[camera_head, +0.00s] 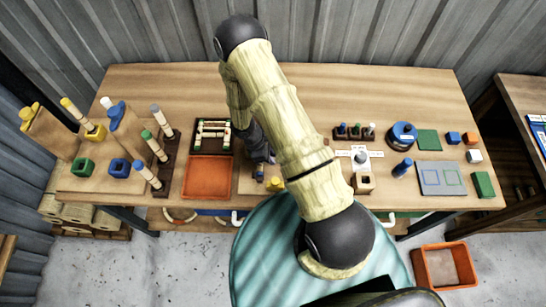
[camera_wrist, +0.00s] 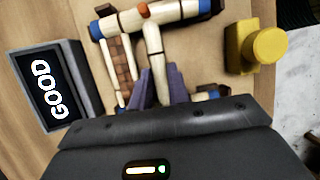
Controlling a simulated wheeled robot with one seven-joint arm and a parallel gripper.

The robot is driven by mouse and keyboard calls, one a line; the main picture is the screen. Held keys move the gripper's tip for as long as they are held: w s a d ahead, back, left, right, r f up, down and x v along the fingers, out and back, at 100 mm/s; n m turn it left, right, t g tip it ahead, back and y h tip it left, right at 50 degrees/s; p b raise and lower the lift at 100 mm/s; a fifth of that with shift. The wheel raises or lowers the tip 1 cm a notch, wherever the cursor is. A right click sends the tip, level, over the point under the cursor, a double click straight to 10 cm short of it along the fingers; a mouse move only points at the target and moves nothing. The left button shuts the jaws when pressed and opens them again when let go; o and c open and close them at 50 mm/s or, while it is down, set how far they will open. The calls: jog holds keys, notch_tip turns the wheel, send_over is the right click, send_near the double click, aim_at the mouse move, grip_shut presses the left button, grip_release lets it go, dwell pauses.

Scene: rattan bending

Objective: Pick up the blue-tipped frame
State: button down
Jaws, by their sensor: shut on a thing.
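The blue-tipped frame (camera_wrist: 160,50) fills the upper middle of the wrist view. It is made of pale cane-like bars with blue ends, brown bands and an orange-red spot on the top bar. My gripper (camera_wrist: 163,90) has its purple-grey fingers shut around the pale middle bar. The lower part of the frame is hidden behind the gripper body. In the head view my arm covers the frame, and only part of my gripper (camera_head: 260,160) shows at the arm's left side. I cannot tell whether the frame touches the board below it.
A dark sign reading GOOD (camera_wrist: 57,87) stands left of the frame, and a yellow knobbed block (camera_wrist: 255,45) stands right. An orange tray (camera_head: 208,178) lies left of my gripper. The table's back strip is clear.

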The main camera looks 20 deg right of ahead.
notch_tip(320, 180, up, 10)
jog(key=b, duration=0.2)
jog(key=shift+b, duration=0.35)
jog(key=shift+w+d, duration=0.1)
dwell(0.5)
